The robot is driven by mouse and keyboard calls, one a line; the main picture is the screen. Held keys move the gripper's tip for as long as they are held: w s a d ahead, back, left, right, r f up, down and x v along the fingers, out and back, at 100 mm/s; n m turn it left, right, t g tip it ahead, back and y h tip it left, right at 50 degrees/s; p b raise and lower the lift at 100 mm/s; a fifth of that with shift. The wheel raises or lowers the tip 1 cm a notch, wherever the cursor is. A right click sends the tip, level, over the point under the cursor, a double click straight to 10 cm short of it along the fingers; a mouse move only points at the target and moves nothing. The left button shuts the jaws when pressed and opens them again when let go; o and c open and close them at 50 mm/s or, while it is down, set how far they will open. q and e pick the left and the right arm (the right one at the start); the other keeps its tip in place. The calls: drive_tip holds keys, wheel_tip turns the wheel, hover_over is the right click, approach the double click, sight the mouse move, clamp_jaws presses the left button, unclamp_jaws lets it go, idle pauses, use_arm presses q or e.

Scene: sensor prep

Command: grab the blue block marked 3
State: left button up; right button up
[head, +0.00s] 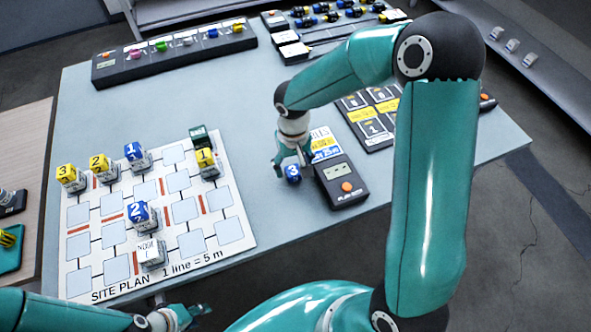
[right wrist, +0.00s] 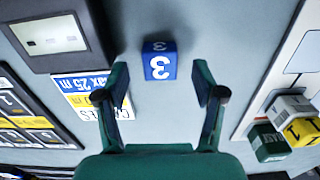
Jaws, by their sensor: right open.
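The blue block marked 3 (head: 293,173) sits on the table between the site plan board and the black handheld device in the head view. In the right wrist view the blue block (right wrist: 159,61) lies just beyond and between the fingertips, its 3 upside down. My right gripper (head: 290,168) is above and around the block's area, partly hiding it in the head view. In the right wrist view its two fingers (right wrist: 160,82) are spread with a gap between them and hold nothing. My left gripper (head: 187,316) is low at the bottom edge, and its fingers are too unclear to judge.
The black device (head: 341,186) stands close to the right of the block. The site plan board (head: 235,230) carries yellow, blue and white blocks at left. A card panel (head: 376,128) lies behind the device. A black rack (head: 175,52) stands at the back.

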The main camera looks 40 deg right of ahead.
wheel_tip(320, 180, down, 2)
drive_tip(key=shift+f, duration=0.15)
drive_tip(key=c, duration=1.1)
